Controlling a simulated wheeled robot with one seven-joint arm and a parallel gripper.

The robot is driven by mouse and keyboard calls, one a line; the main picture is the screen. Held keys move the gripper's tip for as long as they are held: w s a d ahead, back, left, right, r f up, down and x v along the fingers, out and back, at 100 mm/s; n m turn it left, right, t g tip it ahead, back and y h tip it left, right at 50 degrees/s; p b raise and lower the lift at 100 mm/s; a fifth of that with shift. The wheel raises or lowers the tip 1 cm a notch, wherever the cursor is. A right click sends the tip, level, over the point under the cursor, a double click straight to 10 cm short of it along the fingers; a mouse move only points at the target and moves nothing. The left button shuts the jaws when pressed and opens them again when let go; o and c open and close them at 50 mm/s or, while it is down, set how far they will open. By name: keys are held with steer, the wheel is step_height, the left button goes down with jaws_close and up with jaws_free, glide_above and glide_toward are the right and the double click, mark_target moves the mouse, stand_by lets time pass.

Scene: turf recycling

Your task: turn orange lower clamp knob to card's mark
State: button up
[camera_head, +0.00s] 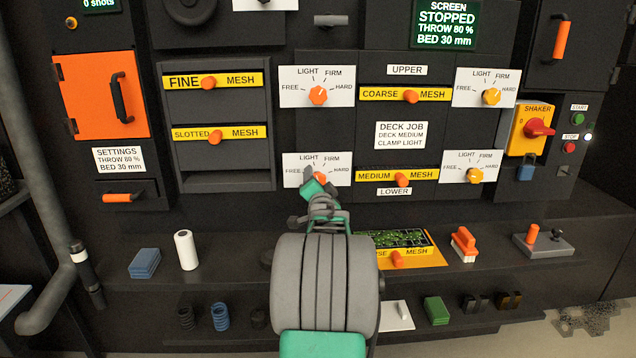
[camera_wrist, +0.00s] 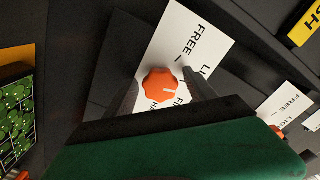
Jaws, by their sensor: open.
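The orange lower clamp knob (camera_head: 320,178) sits on the lower left white dial plate (camera_head: 330,160), marked FREE, LIGHT, FIRM and HARD. In the wrist view the orange knob (camera_wrist: 159,82) is whole, its white pointer line seemingly toward the LIGHT–FIRM side; I cannot tell exactly which mark. My gripper (camera_wrist: 163,78) is open, with one dark finger on each side of the knob; I cannot tell whether they touch it. In the head view my gripper (camera_head: 317,188) covers the knob's lower part. The job card (camera_head: 401,135) reads DECK MEDIUM, CLAMP LIGHT.
The upper orange knob (camera_head: 318,95) is above, with yellow knobs (camera_head: 491,97) to the right. The medium mesh drawer (camera_head: 430,177) is close on the right. Below, a shelf holds a green-filled mesh tray (camera_head: 395,258), a white roll (camera_head: 186,250) and a brush (camera_head: 464,244).

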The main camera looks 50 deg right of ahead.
steer(key=v, duration=0.8)
